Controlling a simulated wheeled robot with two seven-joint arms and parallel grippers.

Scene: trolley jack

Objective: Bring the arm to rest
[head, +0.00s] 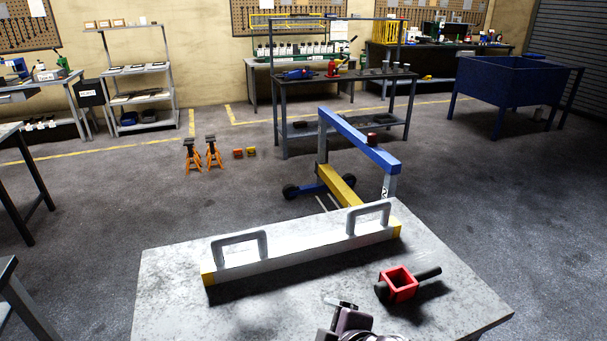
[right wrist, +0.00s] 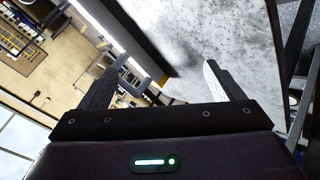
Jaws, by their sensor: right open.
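My right gripper (head: 343,304) shows at the bottom edge of the head view, over the near part of the grey table (head: 175,300). In the right wrist view its two fingers (right wrist: 160,78) are spread wide with nothing between them. A long pale bar (head: 305,255) with two grey handles and yellow ends lies across the table, beyond the gripper and apart from it. A red square bracket with a dark rod (head: 398,285) lies on the table to the right of the gripper. My left gripper is in neither view.
A blue and yellow hoist frame (head: 345,140) stands on the floor just behind the table. Two orange jack stands (head: 203,155), a dark workbench (head: 345,80) and a blue tub on legs (head: 515,80) are farther back. The table's front left is clear.

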